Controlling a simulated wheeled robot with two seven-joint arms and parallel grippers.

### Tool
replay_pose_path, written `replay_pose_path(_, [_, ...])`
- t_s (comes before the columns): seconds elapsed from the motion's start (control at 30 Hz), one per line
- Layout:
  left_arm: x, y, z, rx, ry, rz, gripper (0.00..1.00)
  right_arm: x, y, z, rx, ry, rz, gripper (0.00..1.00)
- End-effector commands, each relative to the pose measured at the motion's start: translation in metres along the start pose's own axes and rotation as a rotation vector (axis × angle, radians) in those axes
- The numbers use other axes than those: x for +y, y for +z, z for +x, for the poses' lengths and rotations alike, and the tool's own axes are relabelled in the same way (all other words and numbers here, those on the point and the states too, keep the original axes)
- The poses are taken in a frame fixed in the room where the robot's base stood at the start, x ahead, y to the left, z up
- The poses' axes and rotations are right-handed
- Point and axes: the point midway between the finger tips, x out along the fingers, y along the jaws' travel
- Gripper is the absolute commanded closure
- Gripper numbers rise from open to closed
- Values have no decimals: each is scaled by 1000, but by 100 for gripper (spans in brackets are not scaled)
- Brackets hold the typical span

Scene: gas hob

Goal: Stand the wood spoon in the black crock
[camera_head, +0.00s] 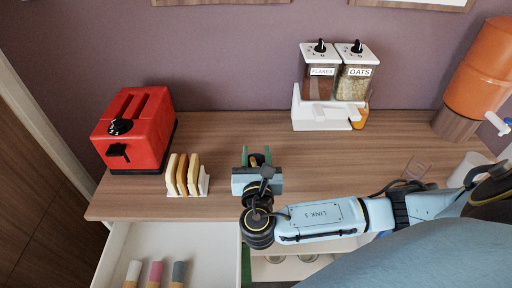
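I see no wood spoon and no black crock that I can make out in the head view. My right gripper (257,157) is over the front middle of the wooden counter (225,130), right of the toast rack. Its two green fingers are apart, with a small dark and tan patch between them that I cannot identify; I see nothing clearly held. My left gripper is not in view. In the open drawer (200,245) at the lower left lie several handle-like things, white (133,270), pink (155,272) and grey (178,272); their lower ends are cut off by the picture edge.
A red toaster (138,130) and a rack of toast (182,175) stand at left. A FLAKES and OATS dispenser (325,115) stands at the back. An orange dispenser with a tap (483,75), a clear glass (417,168) and a white cup (468,168) are at right. The middle counter is clear.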

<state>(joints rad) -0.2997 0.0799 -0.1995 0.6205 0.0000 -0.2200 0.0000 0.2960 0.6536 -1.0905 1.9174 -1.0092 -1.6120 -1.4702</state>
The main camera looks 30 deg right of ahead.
Motion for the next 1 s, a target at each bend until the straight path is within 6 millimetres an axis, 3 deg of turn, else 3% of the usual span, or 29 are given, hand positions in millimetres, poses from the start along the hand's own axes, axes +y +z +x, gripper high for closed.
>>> replay_pose_path(0.2, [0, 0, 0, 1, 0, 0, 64, 1, -2, -52, 7, 2, 2, 62])
replay_pose_path(0.4, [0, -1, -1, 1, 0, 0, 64, 0, -1, -89, 5, 2, 2, 62])
replay_pose_path(0.6, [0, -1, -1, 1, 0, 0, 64, 0, 0, -105, 1, 0, 0, 62])
replay_pose_path(1.0, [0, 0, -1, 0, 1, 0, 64, 0, 0, -106, 1, 1, 0, 62])
